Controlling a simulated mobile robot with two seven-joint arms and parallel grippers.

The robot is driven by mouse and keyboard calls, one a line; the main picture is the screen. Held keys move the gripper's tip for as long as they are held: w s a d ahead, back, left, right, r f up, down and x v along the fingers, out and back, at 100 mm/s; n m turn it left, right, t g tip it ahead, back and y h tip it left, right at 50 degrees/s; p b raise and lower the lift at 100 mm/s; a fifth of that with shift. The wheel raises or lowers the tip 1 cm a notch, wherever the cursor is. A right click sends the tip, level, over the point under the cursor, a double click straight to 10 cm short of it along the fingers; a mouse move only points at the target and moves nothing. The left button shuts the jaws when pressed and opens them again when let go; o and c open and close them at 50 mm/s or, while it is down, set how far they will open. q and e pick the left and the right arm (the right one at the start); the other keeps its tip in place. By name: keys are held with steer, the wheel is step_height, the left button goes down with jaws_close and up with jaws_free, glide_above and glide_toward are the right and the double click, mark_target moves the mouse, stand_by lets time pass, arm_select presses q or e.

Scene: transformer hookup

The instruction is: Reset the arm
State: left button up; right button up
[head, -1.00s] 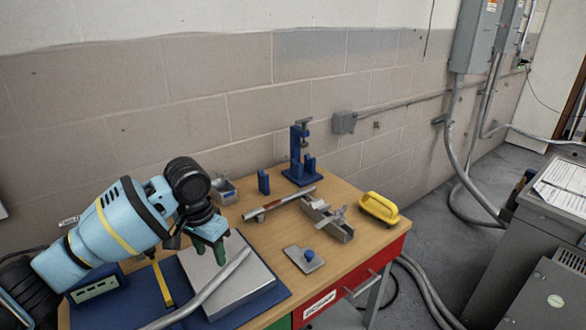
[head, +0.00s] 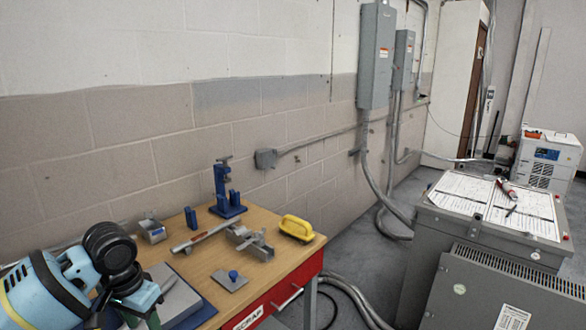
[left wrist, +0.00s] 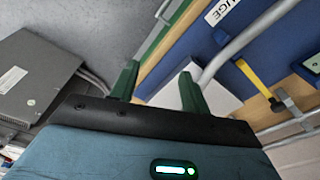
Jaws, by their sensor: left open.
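My left arm comes in from the lower left of the head view. Its gripper is partly hidden there by the wrist and the picture's bottom edge. In the left wrist view the two green fingers of my left gripper (left wrist: 160,82) stand apart with nothing held between them. Behind them are a pale plate (left wrist: 222,100) and a grey bent conduit (left wrist: 240,40). In the head view the gripper is over the front left of the wooden workbench (head: 205,261), by the grey plate (head: 180,300). My right gripper is not in view.
The bench holds a blue bending stand (head: 222,190), a yellow-handled tool (head: 296,228), a metal channel (head: 250,242) and a small plate with a blue knob (head: 230,281). A grey transformer cabinet (head: 450,232) with papers stands right. Floor shows between them.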

arm_select(q)
steer(key=s+d+f+t+h, duration=0.2)
steer(key=s+d+f, duration=0.1)
steer(key=d+f, duration=0.55)
steer(key=s+d+f+t+h, duration=0.2)
steer(key=s+d+f, duration=0.25)
steer(key=f, duration=0.75)
steer(key=s+a+f+t, duration=0.1)
steer(key=s+f, duration=0.1)
steer(key=s, duration=0.4)
steer(key=s+a+f+t+y, duration=0.1)
steer(key=s+f+t, duration=0.1)
steer(key=s, duration=0.5)
steer(key=s+a+f+n+t+y, duration=0.1)
steer(key=s+f, duration=0.3)
steer(key=s, duration=0.2)
steer(key=shift+s+a+t, duration=0.25)
steer(key=shift+a+t, duration=0.05)
steer(key=shift+a, duration=0.1)
